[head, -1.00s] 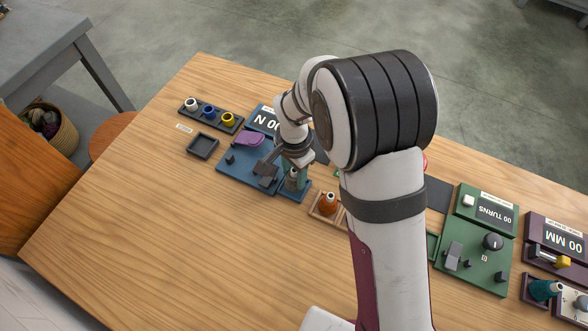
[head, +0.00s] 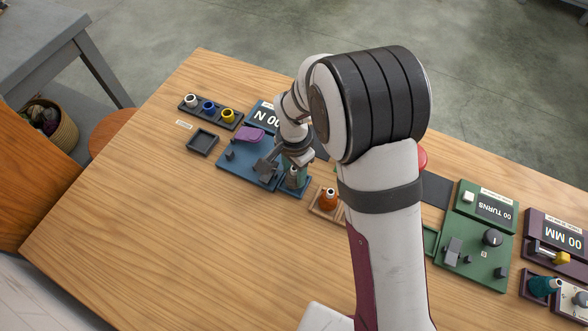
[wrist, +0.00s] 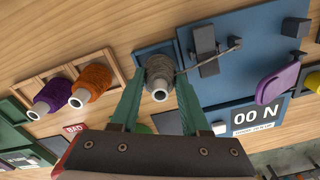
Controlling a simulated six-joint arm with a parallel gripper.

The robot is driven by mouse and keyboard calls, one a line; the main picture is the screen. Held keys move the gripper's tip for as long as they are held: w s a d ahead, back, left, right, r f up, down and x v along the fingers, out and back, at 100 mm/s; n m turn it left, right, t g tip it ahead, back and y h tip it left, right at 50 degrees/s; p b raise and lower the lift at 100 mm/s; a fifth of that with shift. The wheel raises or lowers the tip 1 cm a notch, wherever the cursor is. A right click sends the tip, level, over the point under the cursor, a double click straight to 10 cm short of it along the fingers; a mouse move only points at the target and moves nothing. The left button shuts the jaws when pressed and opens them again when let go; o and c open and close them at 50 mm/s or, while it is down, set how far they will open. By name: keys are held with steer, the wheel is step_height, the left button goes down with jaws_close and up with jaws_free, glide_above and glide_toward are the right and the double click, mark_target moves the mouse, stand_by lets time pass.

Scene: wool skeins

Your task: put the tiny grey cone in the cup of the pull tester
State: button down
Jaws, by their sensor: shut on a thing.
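The tiny grey cone (wrist: 159,72) is between the two green fingers of my gripper (wrist: 157,100), which is shut on it. Its pale tip points toward the wrist camera. It also shows in the head view (head: 292,177), below my gripper (head: 296,162). The blue pull tester (wrist: 225,40) has a "00 N" display (wrist: 258,114). A small square blue cup (wrist: 137,54) at its side lies directly behind the cone. The cone overlaps this cup in both views; I cannot tell whether its base touches the floor. A thin strand or rod runs beside the cone toward the dark clamp.
A dark clamp (wrist: 204,40) and a purple part (wrist: 280,80) stand on the tester. Orange (wrist: 92,82) and purple (wrist: 55,95) cones sit in wooden trays beside the cup. A rack of cones (head: 209,107) and an empty dark tray (head: 202,142) lie further left. The near table is clear.

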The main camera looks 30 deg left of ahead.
steer(key=shift+f, duration=0.2)
stand_by(0.3)
jaws_free()
steer(key=shift+r, duration=3.75)
steer(key=s+d+r+y, duration=0.1)
steer(key=s+d+r, duration=0.35)
steer(key=d, duration=0.45)
steer(key=s+d+r, duration=0.3)
steer(key=d+r, duration=0.3)
steer(key=d, duration=0.3)
steer(key=s+d+m, duration=0.1)
steer(key=s+d, duration=0.4)
steer(key=s, duration=0.4)
steer(key=shift+s+r+y, duration=0.3)
steer(key=shift+r+y, duration=0.1)
